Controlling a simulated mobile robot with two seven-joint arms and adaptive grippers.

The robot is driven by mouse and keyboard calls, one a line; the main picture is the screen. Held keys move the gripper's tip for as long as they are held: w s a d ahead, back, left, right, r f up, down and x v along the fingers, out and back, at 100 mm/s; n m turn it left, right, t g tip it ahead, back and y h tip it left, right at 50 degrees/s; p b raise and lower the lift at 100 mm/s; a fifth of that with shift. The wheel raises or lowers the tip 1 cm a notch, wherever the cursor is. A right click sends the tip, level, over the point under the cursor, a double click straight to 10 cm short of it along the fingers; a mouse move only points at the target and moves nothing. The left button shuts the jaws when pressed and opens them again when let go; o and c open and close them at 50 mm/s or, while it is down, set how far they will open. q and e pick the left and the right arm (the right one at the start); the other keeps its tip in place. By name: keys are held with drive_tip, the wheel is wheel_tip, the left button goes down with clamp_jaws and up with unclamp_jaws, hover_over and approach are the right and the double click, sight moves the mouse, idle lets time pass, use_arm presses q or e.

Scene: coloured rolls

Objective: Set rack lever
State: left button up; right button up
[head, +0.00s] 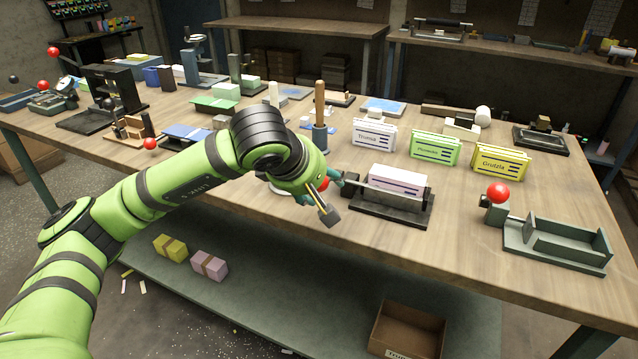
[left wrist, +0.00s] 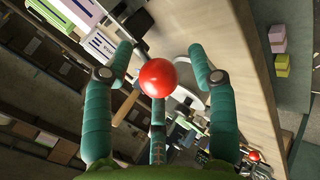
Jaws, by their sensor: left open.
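A dark rack (head: 385,210) holding pink-white cards (head: 398,180) stands near the front edge of the table. A red ball knob (head: 323,184) shows at its left, partly hidden by my left gripper (head: 329,197). In the left wrist view the red knob (left wrist: 158,77) sits between the spread teal fingers of my left gripper (left wrist: 160,52), with a visible gap on each side. The gripper is open. A second red knob (head: 497,194) stands beside an empty grey-green rack (head: 560,245) at the right. My right gripper is not in view.
Card stacks labelled in white (head: 373,135), green (head: 434,149) and yellow (head: 500,160) stand behind the racks. An upright wooden handle (head: 320,105) rises behind my gripper. A cardboard box (head: 407,332) and two small blocks sit on the lower shelf.

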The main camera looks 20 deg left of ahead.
use_arm(q)
drive_tip(key=v, duration=1.1)
